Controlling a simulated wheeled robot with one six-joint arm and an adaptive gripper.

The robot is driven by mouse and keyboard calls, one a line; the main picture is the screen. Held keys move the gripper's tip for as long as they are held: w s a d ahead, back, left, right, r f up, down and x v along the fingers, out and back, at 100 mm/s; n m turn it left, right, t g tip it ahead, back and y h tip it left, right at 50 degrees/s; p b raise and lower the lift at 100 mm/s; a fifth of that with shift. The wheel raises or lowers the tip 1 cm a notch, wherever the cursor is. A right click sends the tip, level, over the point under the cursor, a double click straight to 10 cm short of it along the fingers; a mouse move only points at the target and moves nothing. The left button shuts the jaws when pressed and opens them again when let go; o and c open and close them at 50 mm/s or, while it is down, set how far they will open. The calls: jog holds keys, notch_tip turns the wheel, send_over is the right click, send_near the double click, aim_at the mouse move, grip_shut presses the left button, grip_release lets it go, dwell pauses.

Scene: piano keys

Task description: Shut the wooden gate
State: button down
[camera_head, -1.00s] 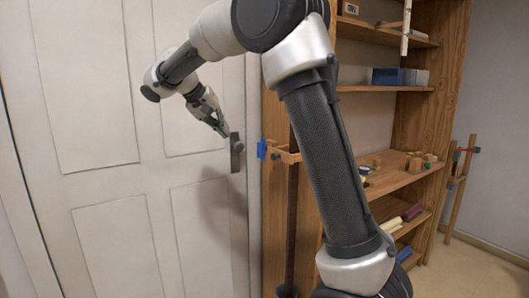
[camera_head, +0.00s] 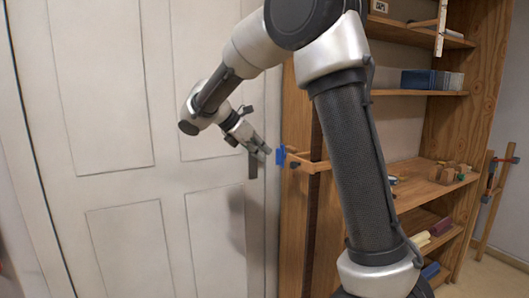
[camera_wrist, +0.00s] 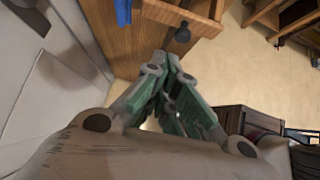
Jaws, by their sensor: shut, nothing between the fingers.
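A white panelled door (camera_head: 170,170) fills the left of the head view; no other gate shows. I cannot tell from here whether it is fully closed. Its dark handle (camera_head: 252,166) is near the right edge, partly behind my gripper. My gripper (camera_head: 266,151) is shut and empty, its fingertips in front of the door's right edge, just above and right of the handle. I cannot tell whether they touch the door. In the wrist view the fingers (camera_wrist: 170,62) meet at the tips, and a pale surface, likely the door (camera_wrist: 40,75), lies at left.
A wooden shelf unit (camera_head: 465,110) stands right of the door. A blue piece (camera_head: 280,155) and a small wooden bracket (camera_head: 312,166) stick out close to my fingertips. A dark knob (camera_wrist: 183,33) shows ahead of them. Wooden posts (camera_head: 490,205) lean at far right.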

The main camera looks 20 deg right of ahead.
aim_at(287, 161)
jog(key=d+f, duration=0.5)
jog(key=d, duration=0.4)
jog(key=shift+w, duration=0.4)
jog(key=shift+w+d+m+g, duration=0.2)
jog(key=shift+d+m+g, duration=0.2)
jog(key=shift+d+m, duration=0.15)
jog(key=shift+d, duration=0.1)
